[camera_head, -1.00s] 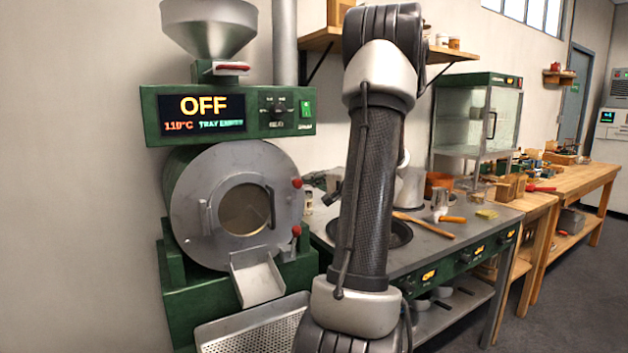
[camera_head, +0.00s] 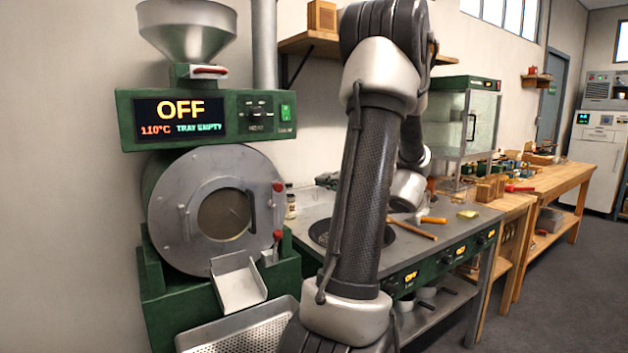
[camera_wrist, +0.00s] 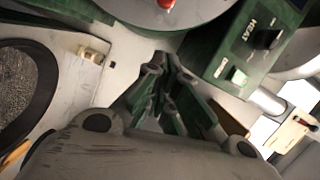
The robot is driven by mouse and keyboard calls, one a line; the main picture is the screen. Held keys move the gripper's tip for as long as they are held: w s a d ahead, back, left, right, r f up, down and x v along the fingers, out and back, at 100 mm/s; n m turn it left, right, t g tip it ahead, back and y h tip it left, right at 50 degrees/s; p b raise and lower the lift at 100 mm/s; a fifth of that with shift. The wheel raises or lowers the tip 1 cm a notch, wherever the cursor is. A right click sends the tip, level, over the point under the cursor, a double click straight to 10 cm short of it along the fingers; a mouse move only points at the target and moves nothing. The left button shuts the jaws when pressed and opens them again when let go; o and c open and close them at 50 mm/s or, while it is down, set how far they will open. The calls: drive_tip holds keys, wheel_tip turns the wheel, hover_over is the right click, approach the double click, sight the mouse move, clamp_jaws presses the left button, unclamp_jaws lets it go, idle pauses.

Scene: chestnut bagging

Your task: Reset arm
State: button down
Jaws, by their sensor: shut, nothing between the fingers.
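My gripper (camera_wrist: 163,85) shows in the wrist view, its dark fingers close together and empty. It is clear of the green roaster, whose control box (camera_wrist: 245,50) with a HEAT knob lies beyond it in that view. In the head view my arm rises across the middle and bends over the counter, and my gripper is hidden behind it. The roaster drum (camera_head: 215,205) stands at the left, with its round door shut. Its display (camera_head: 180,118) reads OFF, 110°C and TRAY EMPTY.
A steel counter (camera_head: 445,232) with a dark round pan (camera_head: 322,232) stands behind my arm. A perforated tray (camera_head: 240,335) sits below the roaster chute (camera_head: 238,287). A glass cabinet (camera_head: 480,125) and a wooden bench (camera_head: 560,178) stand farther right. Open floor (camera_head: 560,300) lies at the lower right.

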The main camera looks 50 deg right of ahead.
drive_tip(key=shift+s, duration=0.65)
drive_tip(key=s+a+f+n+g+y, duration=0.1)
drive_tip(key=s+a+f+g+y, duration=0.1)
drive_tip(key=s+a+f+g, duration=0.5)
drive_tip(key=s+a+f+g+y, duration=0.2)
drive_tip(key=s+a+f+g, duration=0.3)
drive_tip(key=a, duration=0.5)
drive_tip(key=a+r+n+h, duration=0.2)
drive_tip(key=a+r+n, duration=0.2)
drive_tip(key=a+n, duration=0.2)
drive_tip(key=s+a+r+n+g+h, duration=0.1)
drive_tip(key=a+r+n+h, duration=0.1)
drive_tip(key=a+r+n, duration=0.2)
drive_tip(key=a+n, duration=0.3)
drive_tip(key=n, duration=0.1)
drive_tip(key=shift+s+a+n, duration=0.15)
drive_tip(key=shift+n, duration=0.25)
